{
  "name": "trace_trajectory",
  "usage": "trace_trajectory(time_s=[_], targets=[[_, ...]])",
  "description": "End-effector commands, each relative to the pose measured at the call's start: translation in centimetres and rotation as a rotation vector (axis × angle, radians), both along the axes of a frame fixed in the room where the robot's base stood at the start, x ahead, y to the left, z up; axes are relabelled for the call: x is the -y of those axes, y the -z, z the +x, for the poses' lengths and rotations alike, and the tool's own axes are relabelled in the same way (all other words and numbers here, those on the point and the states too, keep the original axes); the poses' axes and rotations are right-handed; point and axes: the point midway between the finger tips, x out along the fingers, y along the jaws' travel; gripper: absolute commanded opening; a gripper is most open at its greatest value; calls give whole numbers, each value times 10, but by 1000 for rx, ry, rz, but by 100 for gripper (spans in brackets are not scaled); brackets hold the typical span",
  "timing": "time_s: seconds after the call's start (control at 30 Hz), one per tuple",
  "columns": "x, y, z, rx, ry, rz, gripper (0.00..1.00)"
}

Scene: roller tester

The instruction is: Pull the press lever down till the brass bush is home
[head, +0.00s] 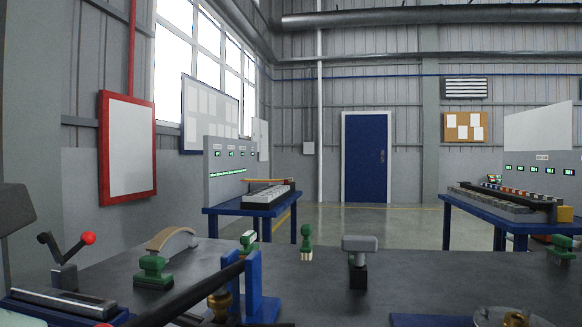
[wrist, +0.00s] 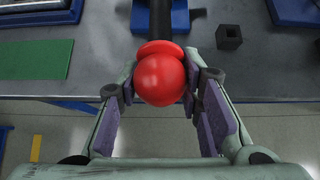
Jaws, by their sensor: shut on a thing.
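The press lever (head: 190,294) is a long black bar. In the head view it slopes from the blue press posts (head: 253,290) down toward the lower left. In the wrist view its red ball knob (wrist: 160,78) sits between the fingers of my gripper (wrist: 160,88), which is shut on it. The black shaft runs away from the knob toward a blue base. The brass bush (head: 219,304) shows under the lever, beside the blue posts.
A smaller red-knobbed lever (head: 88,238) stands on a blue-based fixture at the left. Green-handled stamps (head: 153,271), a grey-headed tool (head: 359,250) and a round metal part (head: 500,316) are on the grey bench (head: 400,270). In the wrist view a green mat (wrist: 36,60) lies left.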

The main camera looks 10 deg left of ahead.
Motion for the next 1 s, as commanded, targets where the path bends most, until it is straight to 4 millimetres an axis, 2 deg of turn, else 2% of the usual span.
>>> trace_trajectory(time_s=[0.37, 1.0], targets=[[0, 2, -1, -5, 1, 1, 0], [0, 22, -2, -7, 0, 3, 0]])
